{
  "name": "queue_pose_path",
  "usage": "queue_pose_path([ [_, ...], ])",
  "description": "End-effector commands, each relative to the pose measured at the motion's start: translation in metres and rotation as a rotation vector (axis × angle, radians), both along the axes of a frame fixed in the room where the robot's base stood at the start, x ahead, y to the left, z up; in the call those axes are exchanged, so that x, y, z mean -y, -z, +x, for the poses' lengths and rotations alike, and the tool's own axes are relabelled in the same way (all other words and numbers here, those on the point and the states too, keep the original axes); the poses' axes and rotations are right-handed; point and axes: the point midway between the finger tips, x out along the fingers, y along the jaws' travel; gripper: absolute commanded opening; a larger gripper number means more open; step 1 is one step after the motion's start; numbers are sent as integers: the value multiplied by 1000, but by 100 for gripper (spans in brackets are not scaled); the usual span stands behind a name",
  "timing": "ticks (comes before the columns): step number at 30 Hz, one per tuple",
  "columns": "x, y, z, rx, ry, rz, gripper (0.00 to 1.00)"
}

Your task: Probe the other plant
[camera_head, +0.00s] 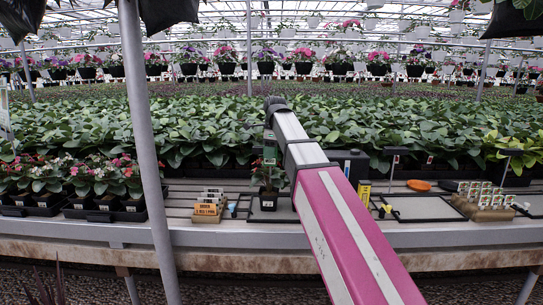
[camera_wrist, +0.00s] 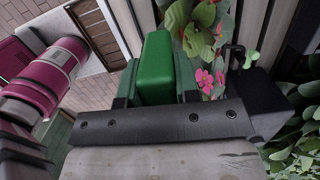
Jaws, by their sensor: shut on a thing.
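A small potted plant (camera_head: 268,200) in a black pot with a white label stands on the bench, in the middle of the head view. My gripper (camera_wrist: 156,98) is shut on a green probe (camera_wrist: 157,60), a block-shaped body in the wrist view. The probe also shows as a dark green piece (camera_head: 270,150) just above the plant in the head view. Its lower end is hidden, so I cannot tell whether it touches the soil. Leaves and pink flowers (camera_wrist: 205,78) are close beside the probe in the wrist view.
Trays of flowering plants (camera_head: 85,195) stand on the left of the bench. Orange-brown boxes (camera_head: 207,209) lie left of the small pot. A grey post (camera_head: 143,130) rises in front. An orange dish (camera_head: 419,185) and a row of small packets (camera_head: 480,199) are on the right.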

Motion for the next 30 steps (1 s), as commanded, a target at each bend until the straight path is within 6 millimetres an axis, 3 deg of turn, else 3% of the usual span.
queue_pose_path([
  [8, -2, 5, -3, -1, 9, -1, 5],
  [21, -1, 32, -3, -1, 8, 0, 5],
  [30, -1, 34, -3, 0, 8, 0, 5],
])
